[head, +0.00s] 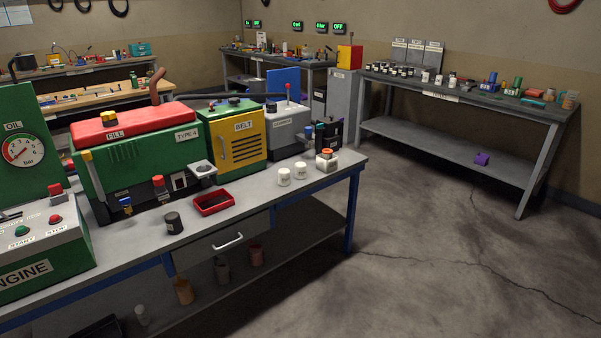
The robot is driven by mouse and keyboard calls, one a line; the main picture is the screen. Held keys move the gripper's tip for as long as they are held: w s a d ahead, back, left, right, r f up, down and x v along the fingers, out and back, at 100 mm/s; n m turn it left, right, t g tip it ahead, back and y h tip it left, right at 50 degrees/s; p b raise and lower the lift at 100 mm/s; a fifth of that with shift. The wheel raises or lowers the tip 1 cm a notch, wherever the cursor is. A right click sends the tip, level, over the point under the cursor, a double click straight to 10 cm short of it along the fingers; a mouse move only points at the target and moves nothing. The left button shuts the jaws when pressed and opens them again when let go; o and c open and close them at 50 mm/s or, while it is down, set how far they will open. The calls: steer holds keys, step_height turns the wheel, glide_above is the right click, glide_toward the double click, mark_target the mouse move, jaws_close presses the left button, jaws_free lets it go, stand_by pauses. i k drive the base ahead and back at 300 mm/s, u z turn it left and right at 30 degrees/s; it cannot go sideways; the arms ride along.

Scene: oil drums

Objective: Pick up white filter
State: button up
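Two small white cylinders that look like filters, a left one (284,177) and a right one (300,171), stand upright side by side near the right end of the front workbench (262,194). Other small white cylinders (425,76) stand on the back right bench (480,100), beside a row of black-and-white ones (398,71). My gripper is not in view.
A white container with an orange cap (327,161) stands right of the two cylinders. A red tray (213,203) and a dark can (173,222) are to their left. The green engine (140,150) and yellow belt unit (240,140) stand behind. Floor (430,230) at right is clear.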

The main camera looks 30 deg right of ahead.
mark_target(299, 167)
steer(key=u, duration=0.45)
steer(key=i, duration=0.85)
